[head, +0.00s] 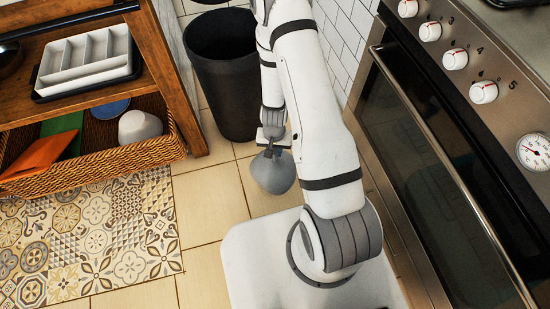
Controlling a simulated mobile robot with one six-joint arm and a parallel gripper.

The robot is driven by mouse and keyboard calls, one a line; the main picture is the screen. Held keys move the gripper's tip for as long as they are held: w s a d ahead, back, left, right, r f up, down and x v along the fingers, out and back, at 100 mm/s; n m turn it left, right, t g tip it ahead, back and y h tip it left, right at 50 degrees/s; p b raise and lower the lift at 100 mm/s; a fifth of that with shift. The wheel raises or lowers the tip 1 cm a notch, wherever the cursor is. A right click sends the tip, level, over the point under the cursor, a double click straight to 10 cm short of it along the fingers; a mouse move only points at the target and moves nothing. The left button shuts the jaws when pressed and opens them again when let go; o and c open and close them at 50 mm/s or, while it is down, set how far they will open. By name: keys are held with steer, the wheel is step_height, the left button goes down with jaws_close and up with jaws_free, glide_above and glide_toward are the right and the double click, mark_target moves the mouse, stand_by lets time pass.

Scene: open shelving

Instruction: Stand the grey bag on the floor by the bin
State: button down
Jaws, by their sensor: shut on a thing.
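The grey bag (273,174) is rounded and narrows at its top, where my gripper (270,143) is shut on it. The bag hangs below the gripper, in front of the black bin (226,105). In the picture the bag is just below and to the right of the bin, close to it. I cannot tell whether the bag's bottom touches the floor (214,200). The bin stands upright on the tiles, and my arm covers part of its right side.
Wooden open shelving (176,75) stands at left, with a cutlery tray (85,62) above a wicker basket (100,158). A patterned mat (90,235) lies at lower left. An oven (430,150) closes off the right. Bare tiles lie between mat and bin.

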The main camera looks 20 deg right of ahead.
mark_target(274, 166)
steer(key=shift+f+b, duration=1.6)
steer(key=shift+f, duration=0.1)
steer(key=shift+f, duration=0.2)
steer(key=c, duration=1.2)
jaws_free()
steer(key=shift+r, duration=0.1)
